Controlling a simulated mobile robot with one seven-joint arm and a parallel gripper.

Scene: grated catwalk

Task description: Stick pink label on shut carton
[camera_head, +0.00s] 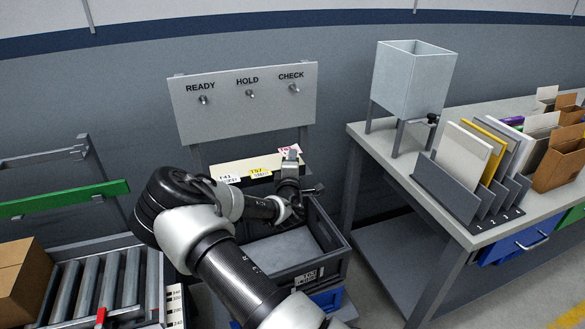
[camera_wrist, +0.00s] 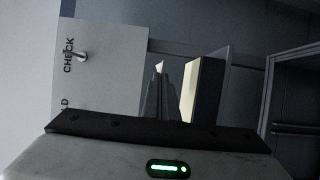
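My gripper (camera_head: 291,156) is in the middle of the head view, just above a cream strip (camera_head: 257,166) that bears a white label and a yellow label. A small pale label with reddish marks (camera_head: 283,149), which I take as the pink label, shows at my fingertips, tilted and partly hidden by them. In the wrist view my fingers (camera_wrist: 160,82) are close together, with a pale tip of the label (camera_wrist: 159,66) between them, beside the cream strip (camera_wrist: 189,90). A brown carton (camera_head: 14,283) with its top closed is at the left edge of the head view, cut off.
A grey crate (camera_head: 335,258) stands under my arm. A roller conveyor (camera_head: 98,284) is beside the carton. A panel with READY, HOLD and CHECK knobs (camera_head: 245,110) rises behind. A table (camera_head: 381,140) at right holds a hopper, a file rack and open boxes.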

